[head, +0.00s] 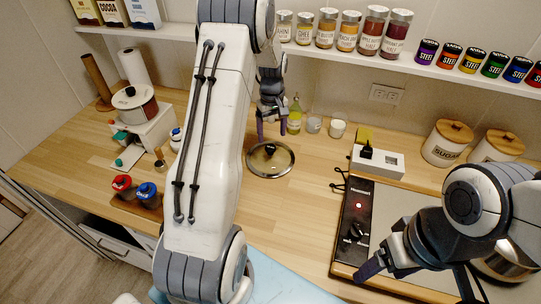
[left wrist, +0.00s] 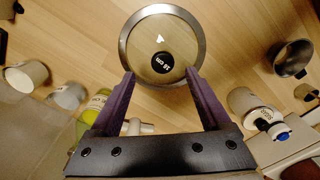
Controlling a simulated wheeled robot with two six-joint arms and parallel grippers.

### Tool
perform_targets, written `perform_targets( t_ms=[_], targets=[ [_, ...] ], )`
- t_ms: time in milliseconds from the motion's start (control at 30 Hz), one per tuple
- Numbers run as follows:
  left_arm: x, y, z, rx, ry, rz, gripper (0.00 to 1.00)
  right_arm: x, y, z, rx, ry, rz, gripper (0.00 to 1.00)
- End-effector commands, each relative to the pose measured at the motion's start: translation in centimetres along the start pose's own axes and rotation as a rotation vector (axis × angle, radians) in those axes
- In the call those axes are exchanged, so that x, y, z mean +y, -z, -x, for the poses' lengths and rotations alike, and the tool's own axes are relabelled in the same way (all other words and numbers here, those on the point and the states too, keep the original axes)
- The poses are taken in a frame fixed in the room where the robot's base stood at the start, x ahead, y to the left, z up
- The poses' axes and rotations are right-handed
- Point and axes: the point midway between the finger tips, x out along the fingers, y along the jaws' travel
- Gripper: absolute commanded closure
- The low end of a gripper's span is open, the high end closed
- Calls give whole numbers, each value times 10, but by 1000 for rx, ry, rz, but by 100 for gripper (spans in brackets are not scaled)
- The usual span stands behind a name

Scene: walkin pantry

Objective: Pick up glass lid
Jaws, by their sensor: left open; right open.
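The glass lid (head: 270,160) lies flat on the wooden counter, a round clear disc with a metal rim and a dark centre knob. In the left wrist view the lid (left wrist: 140,48) is ahead of the fingertips, its knob between their lines. My left gripper (head: 271,138) is above the lid's far side, fingers pointing down, open and empty. In the left wrist view its two purple fingers (left wrist: 160,80) stand apart, overlapping the lid's lower edge in the picture; I cannot tell whether they touch it. My right gripper (head: 412,278) is over the cooktop at the lower right, its fingers partly visible.
Red-topped and blue-topped bottles (head: 122,183) stand left. Counter right of the lid is clear.

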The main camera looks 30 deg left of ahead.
Motion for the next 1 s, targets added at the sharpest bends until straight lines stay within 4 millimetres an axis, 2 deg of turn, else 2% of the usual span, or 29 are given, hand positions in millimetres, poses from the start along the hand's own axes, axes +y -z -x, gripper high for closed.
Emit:
perform_targets(
  t_ms=[267,400,667,700,767,800,900,1000],
  targets=[
    [-6,1,-31,-4,3,0,19,-2,1,23,0,0,-1,24],
    [-5,2,-49,-2,1,-1,19,-2,1,25,0,0,-1,24],
    [-4,2,-54,1,-1,-2,19,-2,1,24,0,0,-1,24],
    [-4,2,-53,1,-1,-2,27,-2,1,24,0,0,-1,24],
    [-4,2,-53,1,-1,-2,50,-2,1,24,0,0,-1,24],
    [-4,2,-53,1,-1,-2,65,-2,1,24,0,0,-1,24],
    [-4,2,-53,1,-1,-2,100,-2,1,24,0,0,-1,24],
    [-4,2,-53,1,-1,-2,100,-2,1,24,0,0,-1,24]
  ],
)
